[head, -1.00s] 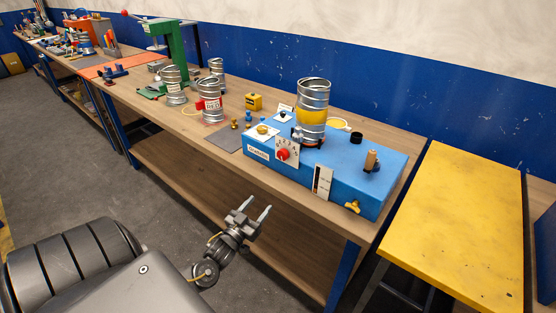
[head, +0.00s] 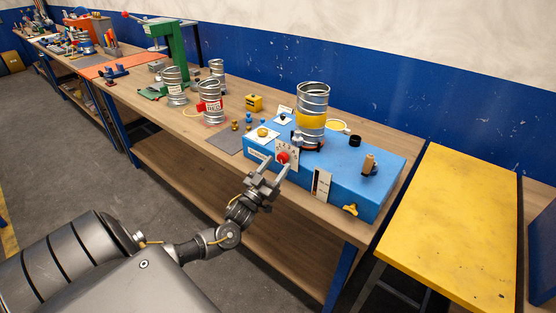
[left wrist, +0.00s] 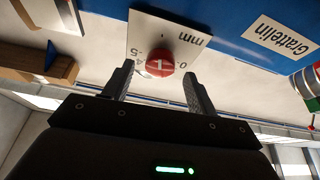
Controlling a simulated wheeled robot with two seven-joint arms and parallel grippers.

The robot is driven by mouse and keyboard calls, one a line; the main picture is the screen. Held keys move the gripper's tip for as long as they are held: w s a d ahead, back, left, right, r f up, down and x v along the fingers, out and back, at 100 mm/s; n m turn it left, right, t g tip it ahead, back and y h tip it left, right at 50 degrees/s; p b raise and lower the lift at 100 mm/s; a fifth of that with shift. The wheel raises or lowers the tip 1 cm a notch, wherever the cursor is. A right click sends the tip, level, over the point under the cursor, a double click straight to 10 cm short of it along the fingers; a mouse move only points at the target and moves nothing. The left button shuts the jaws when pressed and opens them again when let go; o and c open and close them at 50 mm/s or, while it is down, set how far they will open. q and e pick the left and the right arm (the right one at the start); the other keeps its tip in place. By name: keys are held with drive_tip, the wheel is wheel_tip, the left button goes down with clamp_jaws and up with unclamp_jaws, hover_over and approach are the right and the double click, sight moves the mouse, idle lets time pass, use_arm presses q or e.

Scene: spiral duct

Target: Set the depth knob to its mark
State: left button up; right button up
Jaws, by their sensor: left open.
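The red depth knob (head: 283,157) sits on a white dial plate (head: 293,150) on the front of the blue machine (head: 340,165). In the left wrist view the knob (left wrist: 159,64) shows a pale line on its face, and the plate (left wrist: 170,32) reads "mm" with numbers beside the knob. My left gripper (head: 272,172) is open in front of the knob. In the left wrist view its fingers (left wrist: 155,85) stand to either side of the knob, apart from it as far as I can tell. My right gripper is not in view.
A ribbed metal duct with a yellow band (head: 311,122) stands on the machine. A yellow wing knob (head: 350,210) and a white gauge plate (head: 321,183) are on the machine's front, right of the dial. A yellow table (head: 455,230) stands at right.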

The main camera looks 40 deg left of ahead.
use_arm(q)
drive_tip(key=shift+x, duration=0.9)
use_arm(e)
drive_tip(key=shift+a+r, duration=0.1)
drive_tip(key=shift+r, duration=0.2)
use_arm(q)
drive_tip(key=c, duration=1)
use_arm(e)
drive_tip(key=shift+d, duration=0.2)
use_arm(q)
drive_tip(key=shift+m, duration=0.4)
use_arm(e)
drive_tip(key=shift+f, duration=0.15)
